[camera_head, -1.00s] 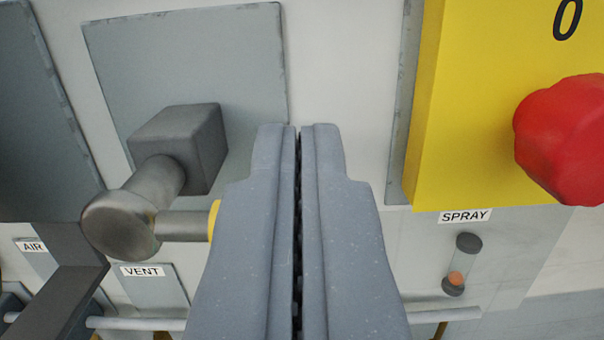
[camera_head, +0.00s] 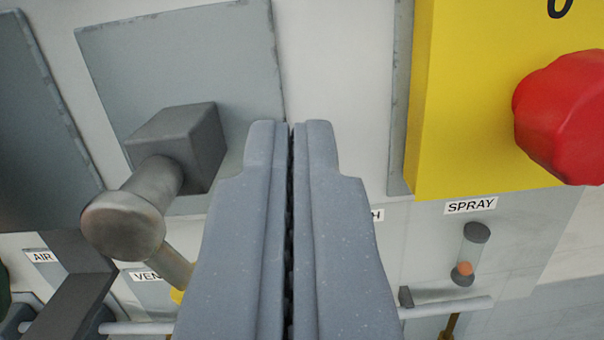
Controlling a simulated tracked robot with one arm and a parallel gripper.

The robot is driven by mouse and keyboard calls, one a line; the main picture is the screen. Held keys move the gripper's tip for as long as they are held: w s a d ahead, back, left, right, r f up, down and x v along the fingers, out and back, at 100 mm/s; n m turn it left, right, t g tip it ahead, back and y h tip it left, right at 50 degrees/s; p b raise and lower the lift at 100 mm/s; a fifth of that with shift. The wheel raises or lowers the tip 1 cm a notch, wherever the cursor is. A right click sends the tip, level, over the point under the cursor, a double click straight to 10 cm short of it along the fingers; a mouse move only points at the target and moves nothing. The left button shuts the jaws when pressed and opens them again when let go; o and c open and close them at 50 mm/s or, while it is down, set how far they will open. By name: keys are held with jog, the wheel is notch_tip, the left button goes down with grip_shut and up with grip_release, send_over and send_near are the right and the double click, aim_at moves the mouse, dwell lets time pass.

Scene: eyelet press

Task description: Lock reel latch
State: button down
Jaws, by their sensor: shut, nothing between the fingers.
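A metal lever stands out from a dark block (camera_head: 195,140) on a grey wall plate (camera_head: 200,50), left of my gripper. It has a round hub (camera_head: 125,224) and a short arm (camera_head: 170,263) slanting down to the right. A yellow part (camera_head: 177,295) shows at the arm's end, mostly hidden behind my gripper. My gripper (camera_head: 290,125) is shut and empty, pointing into the picture. I cannot tell whether it touches the lever. A label ending in "H" (camera_head: 377,214) is partly covered by the gripper. No label reading reel latch is fully visible.
A yellow box (camera_head: 470,120) with a red knob (camera_head: 562,115) stands out at the right. Below it are a SPRAY label (camera_head: 470,205) and a small indicator tube (camera_head: 469,255). A dark bar (camera_head: 75,300) and a pipe (camera_head: 460,308) lie low in view.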

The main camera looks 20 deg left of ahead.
jog(key=shift+f, duration=0.15)
jog(key=shift+m, duration=0.3)
jog(key=shift+w+d+f, duration=0.1)
jog(key=shift+w, duration=0.05)
jog(key=shift+f+m+b, duration=0.3)
jog(key=shift+m+b, duration=0.3)
jog(key=shift+m, duration=0.2)
jog(key=shift+d+f, duration=0.1)
jog(key=shift+f, duration=0.05)
dwell(0.5)
